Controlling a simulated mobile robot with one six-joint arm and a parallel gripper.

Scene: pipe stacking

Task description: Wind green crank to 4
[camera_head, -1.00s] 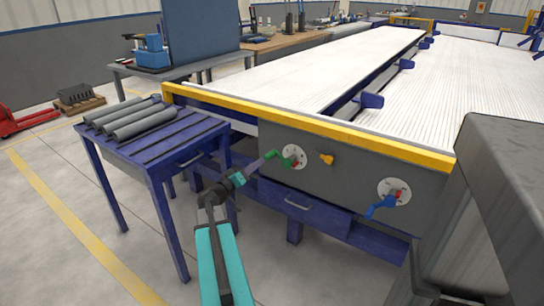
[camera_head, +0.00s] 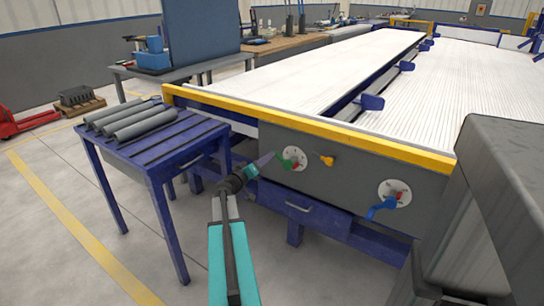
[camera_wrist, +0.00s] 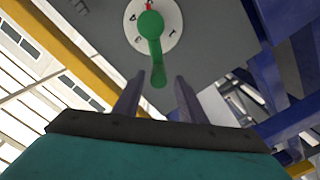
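The green crank (camera_head: 287,163) sits on a round white dial (camera_head: 298,153) on the grey front panel, on the panel's left. In the wrist view the crank (camera_wrist: 151,27) has its handle end hanging toward my gripper. The dial (camera_wrist: 170,13) carries dark digits, partly covered and too small to read surely; a red mark shows at its top edge. My gripper (camera_head: 270,158) is just left of the crank. In the wrist view my gripper (camera_wrist: 160,76) is open, with the handle tip between the fingertips and gaps on both sides.
A blue crank (camera_head: 382,207) on a second dial is to the right, with a small orange knob (camera_head: 327,160) between them. A yellow rail (camera_head: 320,127) runs above the panel. A blue table (camera_head: 150,150) with grey pipes stands left. A drawer handle (camera_head: 298,206) is below.

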